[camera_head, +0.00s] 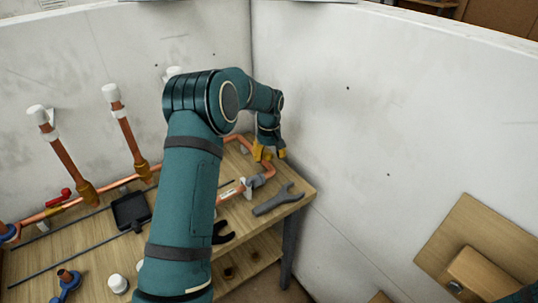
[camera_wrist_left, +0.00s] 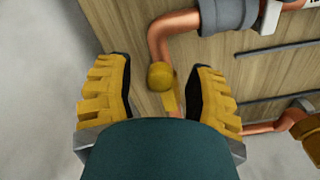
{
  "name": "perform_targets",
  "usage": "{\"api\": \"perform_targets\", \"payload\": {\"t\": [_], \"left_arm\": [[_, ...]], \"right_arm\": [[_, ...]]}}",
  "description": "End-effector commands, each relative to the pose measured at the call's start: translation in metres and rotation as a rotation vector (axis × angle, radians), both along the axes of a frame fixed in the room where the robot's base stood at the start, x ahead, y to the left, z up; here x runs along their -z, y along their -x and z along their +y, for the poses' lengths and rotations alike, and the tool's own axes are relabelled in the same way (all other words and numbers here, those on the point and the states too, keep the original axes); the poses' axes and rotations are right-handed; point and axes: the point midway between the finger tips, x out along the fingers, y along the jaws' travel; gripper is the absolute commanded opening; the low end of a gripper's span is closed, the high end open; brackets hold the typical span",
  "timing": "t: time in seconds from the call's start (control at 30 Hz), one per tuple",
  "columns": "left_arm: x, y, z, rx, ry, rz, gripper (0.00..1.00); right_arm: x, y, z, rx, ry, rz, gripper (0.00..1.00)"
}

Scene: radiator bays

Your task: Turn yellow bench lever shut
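The yellow bench lever (camera_wrist_left: 170,84) shows in the left wrist view, a rounded yellow end with a flat handle, beside the bend of a copper pipe. My left gripper (camera_wrist_left: 168,92) is open, its two yellow, dark-padded fingers on either side of the lever with gaps visible. In the head view my left gripper (camera_head: 269,154) points down at the bench's far corner, where it and the pipes make the lever hard to tell apart. The lower part of the handle is hidden by my gripper body in the wrist view. My right gripper is not in view.
The wooden bench (camera_head: 300,187) stands in a corner of white walls (camera_head: 380,120). A copper pipe (camera_head: 269,172) bends near the gripper. A red lever (camera_head: 60,197) and a black tray (camera_head: 131,210) are farther left.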

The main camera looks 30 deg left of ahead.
Motion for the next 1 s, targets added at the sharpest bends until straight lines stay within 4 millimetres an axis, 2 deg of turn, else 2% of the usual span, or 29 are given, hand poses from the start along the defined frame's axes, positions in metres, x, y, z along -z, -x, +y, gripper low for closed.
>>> {"api": "perform_targets", "payload": {"t": [0.03,0.1,0.13,0.57,0.77,1.0], "left_arm": [[0.0,0.0,0.0,0.0,0.0,0.0,0.34],[0.0,0.0,0.0,0.0,0.0,0.0,0.09],[0.0,0.0,0.0,0.0,0.0,0.0,0.0],[-0.001,0.002,0.001,0.047,0.0,0.0,0.0],[-0.002,0.008,0.004,0.161,0.001,0.0,0.0],[-0.002,0.017,0.011,0.375,0.0,0.0,0.0]], "right_arm": [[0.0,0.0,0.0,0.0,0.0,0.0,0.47],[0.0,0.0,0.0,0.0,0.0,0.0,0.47],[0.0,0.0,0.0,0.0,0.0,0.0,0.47],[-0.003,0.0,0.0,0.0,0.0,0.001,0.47],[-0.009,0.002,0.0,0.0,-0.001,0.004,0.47],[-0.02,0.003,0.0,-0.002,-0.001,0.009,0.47]]}}
